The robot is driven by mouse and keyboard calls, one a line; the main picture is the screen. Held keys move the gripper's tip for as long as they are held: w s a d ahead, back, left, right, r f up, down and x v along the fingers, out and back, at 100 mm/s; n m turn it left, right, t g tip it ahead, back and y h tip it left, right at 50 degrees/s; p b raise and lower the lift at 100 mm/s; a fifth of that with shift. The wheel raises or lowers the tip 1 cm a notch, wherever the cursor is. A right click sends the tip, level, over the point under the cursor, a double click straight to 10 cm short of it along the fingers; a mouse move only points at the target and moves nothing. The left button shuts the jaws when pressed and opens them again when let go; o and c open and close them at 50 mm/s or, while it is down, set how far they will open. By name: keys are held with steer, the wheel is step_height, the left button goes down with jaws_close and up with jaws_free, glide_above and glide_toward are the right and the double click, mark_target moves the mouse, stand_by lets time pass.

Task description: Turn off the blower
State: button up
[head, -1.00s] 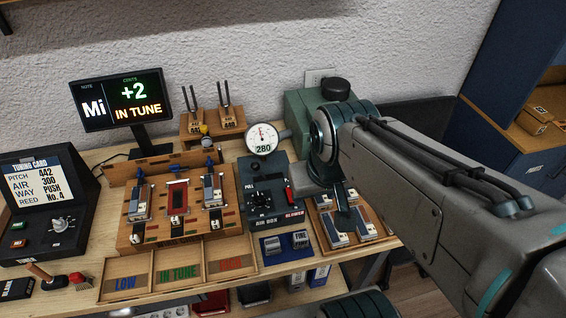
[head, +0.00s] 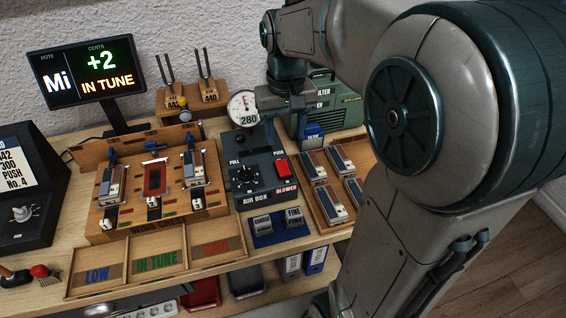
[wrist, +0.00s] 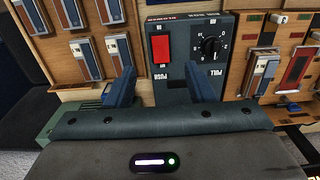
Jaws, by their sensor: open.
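The blower switch (head: 281,167) is a red rocker on the right of the dark air box (head: 250,197), with a BLOWER label below it. In the wrist view the red switch (wrist: 161,49) shows between my fingers, beyond their tips; its on or off position is unclear. My gripper (head: 280,112) is open and empty, behind and above the air box in the head view. In the wrist view my gripper (wrist: 160,70) has its two blue fingers spread apart. No contact with the switch is visible. A round gauge (head: 242,108) beside the gripper reads 280.
A black knob (wrist: 211,45) is beside the switch. A green filter machine (head: 345,97) stands behind right. A tray of reed blocks (head: 325,213) lies right of the air box, the wind chest (head: 125,226) left. Tuning forks (head: 205,75) stand behind.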

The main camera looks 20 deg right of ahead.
mark_target(285, 173)
step_height(285, 173, down, 11)
steer(key=shift+f, duration=0.1)
stand_by(0.3)
